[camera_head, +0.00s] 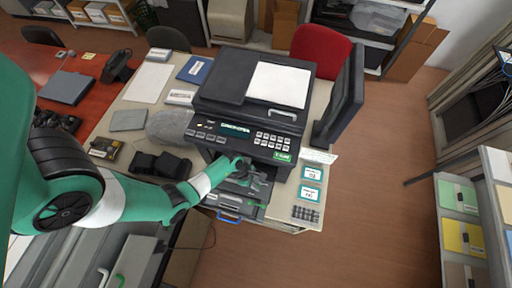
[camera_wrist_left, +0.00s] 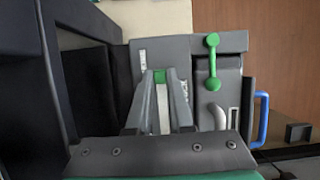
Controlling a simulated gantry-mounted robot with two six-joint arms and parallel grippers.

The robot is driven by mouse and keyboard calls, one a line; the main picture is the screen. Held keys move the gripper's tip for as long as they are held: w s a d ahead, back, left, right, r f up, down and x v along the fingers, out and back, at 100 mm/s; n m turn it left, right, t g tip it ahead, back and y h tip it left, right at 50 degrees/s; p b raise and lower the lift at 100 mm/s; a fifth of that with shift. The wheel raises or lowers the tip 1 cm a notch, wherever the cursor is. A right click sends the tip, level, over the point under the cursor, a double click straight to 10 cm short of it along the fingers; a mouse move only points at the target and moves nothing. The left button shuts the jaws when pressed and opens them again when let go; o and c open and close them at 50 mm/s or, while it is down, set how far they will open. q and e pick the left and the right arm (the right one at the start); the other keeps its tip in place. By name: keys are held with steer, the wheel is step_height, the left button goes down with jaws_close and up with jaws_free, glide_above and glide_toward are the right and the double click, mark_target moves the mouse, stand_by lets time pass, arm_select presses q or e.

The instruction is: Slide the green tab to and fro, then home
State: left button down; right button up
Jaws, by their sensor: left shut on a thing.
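The green tab (camera_wrist_left: 159,76) shows between the fingertips of my left gripper (camera_wrist_left: 160,82) in the left wrist view. My left gripper is shut on it, above a pale strip on the grey drawer unit (camera_wrist_left: 190,48). In the head view my left gripper (camera_head: 258,178) reaches into the open front of the black printer (camera_head: 250,100), over the pulled-out unit; the tab cannot be made out there. My right gripper is not in view.
A green lever (camera_wrist_left: 213,62) with rounded ends stands beside the tab. A blue handle (camera_wrist_left: 263,118) is at the unit's outer edge. A monitor (camera_head: 340,95) stands right of the printer, and label cards (camera_head: 311,174) lie on the desk.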

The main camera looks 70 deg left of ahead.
arm_select(q)
steer(key=c, duration=0.8)
jaws_free()
steer(key=shift+w+d, duration=0.15)
steer(key=shift+w, duration=0.05)
steer(key=p+v, duration=0.3)
steer(key=v, duration=0.8)
steer(key=shift+s+r+p, duration=0.2)
steer(key=shift+r+p, duration=0.1)
steer(key=shift+p, duration=0.05)
